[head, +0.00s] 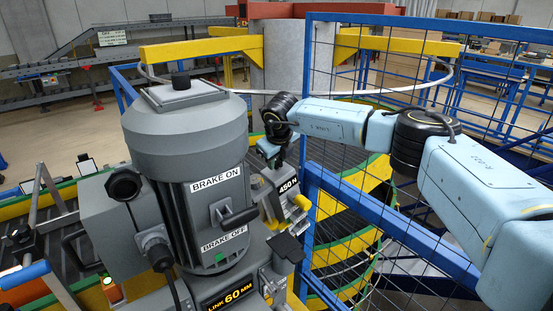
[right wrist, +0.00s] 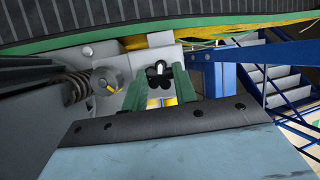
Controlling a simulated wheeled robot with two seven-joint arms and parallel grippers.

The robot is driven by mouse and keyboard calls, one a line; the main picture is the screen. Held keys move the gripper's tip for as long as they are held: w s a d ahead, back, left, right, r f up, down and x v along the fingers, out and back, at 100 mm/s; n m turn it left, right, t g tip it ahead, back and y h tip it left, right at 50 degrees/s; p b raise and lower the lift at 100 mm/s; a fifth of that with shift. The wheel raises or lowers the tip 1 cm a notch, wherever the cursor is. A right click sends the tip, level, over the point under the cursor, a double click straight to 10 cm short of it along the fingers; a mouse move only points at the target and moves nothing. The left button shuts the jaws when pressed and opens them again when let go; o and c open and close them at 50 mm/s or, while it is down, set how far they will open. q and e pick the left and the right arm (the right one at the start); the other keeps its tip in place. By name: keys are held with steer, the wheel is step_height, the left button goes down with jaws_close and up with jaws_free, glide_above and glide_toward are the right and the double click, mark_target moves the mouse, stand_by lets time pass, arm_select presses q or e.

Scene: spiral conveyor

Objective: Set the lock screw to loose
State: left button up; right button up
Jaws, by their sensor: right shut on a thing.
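The lock screw (right wrist: 158,74) is a small black lobed knob with a pale centre, on a grey block in the right wrist view. My right gripper (right wrist: 160,80) has its green fingers on both sides of the knob and is shut on it. The knob is hidden there, and I cannot read a loose or tight mark in either view. My left gripper is not in view.
The large grey motor (head: 185,135) with BRAKE ON and BRAKE OFF labels stands left of the gripper. A blue mesh fence (head: 375,225) runs close on the right, below my right arm. A coil spring (right wrist: 75,88) lies left of the knob. The spiral conveyor (head: 345,215) is behind.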

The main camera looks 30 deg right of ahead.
steer(key=shift+n+y, duration=0.5)
steer(key=shift+n, duration=0.8)
steer(key=shift+r, duration=0.1)
steer(key=o, duration=1)
steer(key=b+v, duration=0.2)
steer(key=v, duration=1.1)
steer(key=shift+r, duration=0.2)
